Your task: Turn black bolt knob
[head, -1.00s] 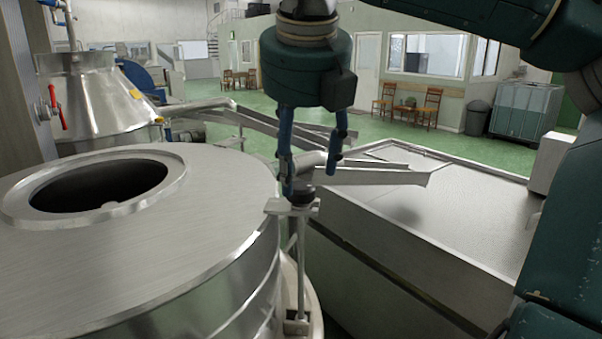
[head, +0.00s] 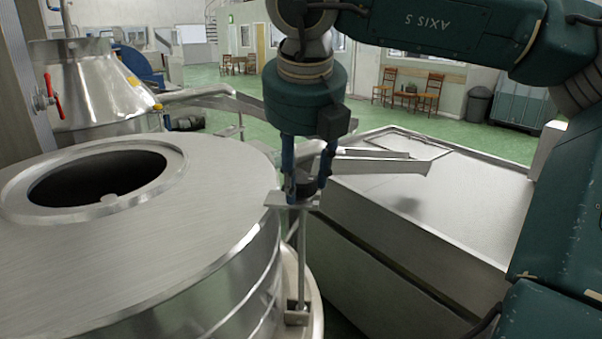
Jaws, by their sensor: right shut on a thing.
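The black bolt knob (head: 305,189) sits on a small metal bracket (head: 292,201) at the top of an upright rod, at the right edge of the large steel tank (head: 215,215). My right gripper (head: 306,188) reaches down from above with its blue fingers on either side of the knob. It is shut on the knob, and the fingers partly hide it. The rod (head: 302,255) runs down from the bracket to a lower fitting. My left gripper is not in the head view.
The tank top has a round dark opening (head: 100,180). A metal spout (head: 385,163) passes just behind the gripper. A large steel-topped box (head: 450,205) stands to the right. A cone-topped vessel (head: 95,85) with a red-handled valve (head: 54,96) stands at back left.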

